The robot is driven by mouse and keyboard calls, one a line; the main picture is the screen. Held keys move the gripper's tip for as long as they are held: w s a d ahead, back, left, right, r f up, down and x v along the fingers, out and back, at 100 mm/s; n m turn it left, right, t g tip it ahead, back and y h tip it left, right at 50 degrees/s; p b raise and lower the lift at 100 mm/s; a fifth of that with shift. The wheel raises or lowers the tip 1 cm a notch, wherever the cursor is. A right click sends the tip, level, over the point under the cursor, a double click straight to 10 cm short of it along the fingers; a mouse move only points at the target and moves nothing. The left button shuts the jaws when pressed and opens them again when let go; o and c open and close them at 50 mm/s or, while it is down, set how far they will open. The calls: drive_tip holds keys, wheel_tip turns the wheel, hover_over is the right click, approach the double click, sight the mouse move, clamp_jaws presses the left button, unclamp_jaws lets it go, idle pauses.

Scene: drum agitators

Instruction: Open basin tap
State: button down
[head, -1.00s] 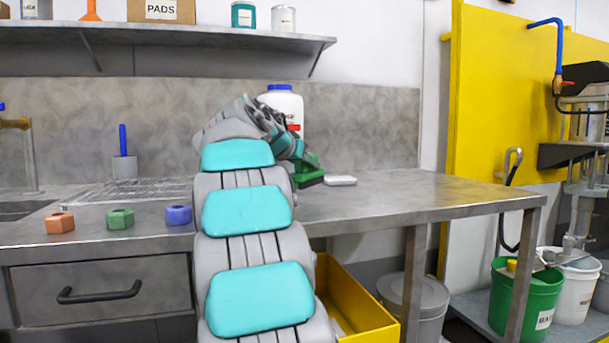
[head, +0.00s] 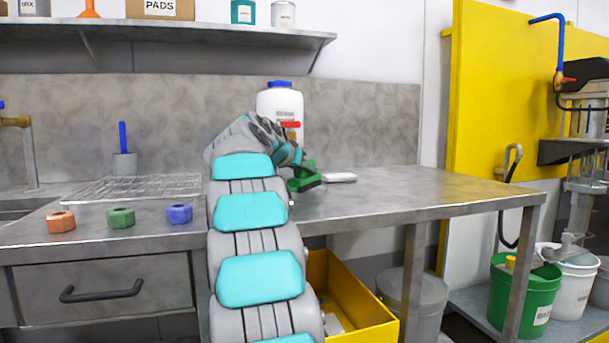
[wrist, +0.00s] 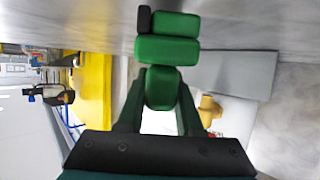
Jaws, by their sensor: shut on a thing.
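The basin tap (head: 15,121) is brass with a blue handle, at the left edge in the head view. Its post stands beside the sink basin (head: 20,210), which is cut off by the frame. My gripper (head: 303,180) is far to its right, low over the counter in front of a white jug. In the wrist view my gripper (wrist: 160,95) has its dark green fingers closed together around a bright green blocky thing (wrist: 167,50) with a black end. What that thing is, I cannot tell. The basin tap is not seen in the wrist view.
The white jug (head: 280,103) has a blue cap and a spigot with a red lever. A flat pale thing (head: 338,177) lies nearby. A wire rack (head: 135,187) and orange, green and blue nuts (head: 120,218) lie left. A yellow bin (head: 370,337) is below.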

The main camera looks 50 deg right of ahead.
drive_tip(key=shift+f, duration=0.7)
drive_tip(key=shift+f+b, duration=0.2)
drive_tip(key=shift+b, duration=0.1)
drive_tip(key=c, duration=0.6)
unclamp_jaws()
drive_tip(key=shift+r, duration=0.1)
drive_tip(key=shift+o, duration=0.2)
drive_tip(key=shift+r, duration=0.1)
drive_tip(key=shift+r+p, duration=0.15)
drive_tip(key=shift+p, duration=0.25)
drive_tip(key=shift+s+a, duration=0.1)
drive_tip(key=shift+a, duration=0.25)
drive_tip(key=b+v, duration=0.1)
drive_tip(key=v, duration=1)
drive_tip(key=shift+a+r, duration=0.1)
drive_tip(key=shift+a, duration=0.05)
